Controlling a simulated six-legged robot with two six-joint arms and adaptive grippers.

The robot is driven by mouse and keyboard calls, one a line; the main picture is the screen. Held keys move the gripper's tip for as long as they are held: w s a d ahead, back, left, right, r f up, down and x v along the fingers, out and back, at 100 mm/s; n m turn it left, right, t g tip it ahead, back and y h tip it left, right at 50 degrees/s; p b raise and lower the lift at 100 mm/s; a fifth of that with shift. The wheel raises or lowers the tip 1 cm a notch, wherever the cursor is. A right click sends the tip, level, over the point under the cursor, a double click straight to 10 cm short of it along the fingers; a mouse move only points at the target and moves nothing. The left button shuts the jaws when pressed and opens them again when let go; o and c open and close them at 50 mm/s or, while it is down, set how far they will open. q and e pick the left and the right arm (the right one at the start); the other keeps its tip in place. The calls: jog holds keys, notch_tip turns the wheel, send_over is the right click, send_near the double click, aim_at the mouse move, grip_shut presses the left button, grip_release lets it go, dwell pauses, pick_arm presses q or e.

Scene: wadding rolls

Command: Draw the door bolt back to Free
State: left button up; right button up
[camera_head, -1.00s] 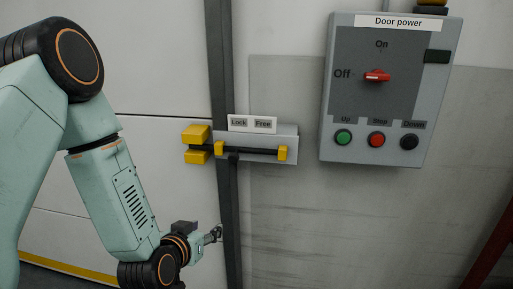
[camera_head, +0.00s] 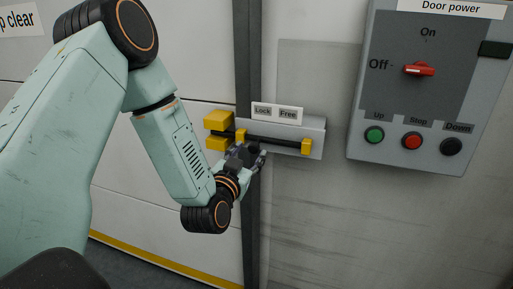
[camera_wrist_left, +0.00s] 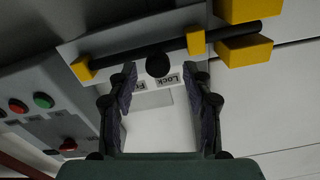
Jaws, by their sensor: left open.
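The door bolt (camera_head: 279,142) is a dark rod on a grey plate (camera_head: 316,140), running through yellow brackets. Its left end reaches the yellow keeper (camera_head: 218,121) on the door. A white label above reads Lock and Free. My left gripper (camera_head: 252,157) is open at the bolt's lower left, just right of the left bracket, and it hides the bolt's knob in the head view. In the left wrist view, the scene is upside down; the round black knob (camera_wrist_left: 157,64) shows between the open fingertips (camera_wrist_left: 164,74), touching neither visibly. Its depth against the fingertips is unclear. My right gripper is out of view.
The grey Door power box (camera_head: 362,150) hangs to the right, with a red switch (camera_head: 418,69) pointing to Off and green, red and black buttons. A dark vertical post (camera_head: 250,220) runs below the bolt. The wall below the plate is clear.

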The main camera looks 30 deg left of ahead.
aim_at(252, 149)
pick_arm(q)
jog(key=x, duration=0.2)
jog(key=shift+w+d, duration=0.15)
jog(key=shift+w, duration=0.25)
jog(key=shift+w+a, duration=0.4)
jog(key=shift+w, duration=0.05)
jog(key=shift+w+d, duration=0.1)
jog(key=shift+d, duration=0.1)
jog(key=shift+c, duration=1.2)
jog(key=shift+a, duration=0.1)
jog(key=shift+c, duration=1.3)
grip_shut()
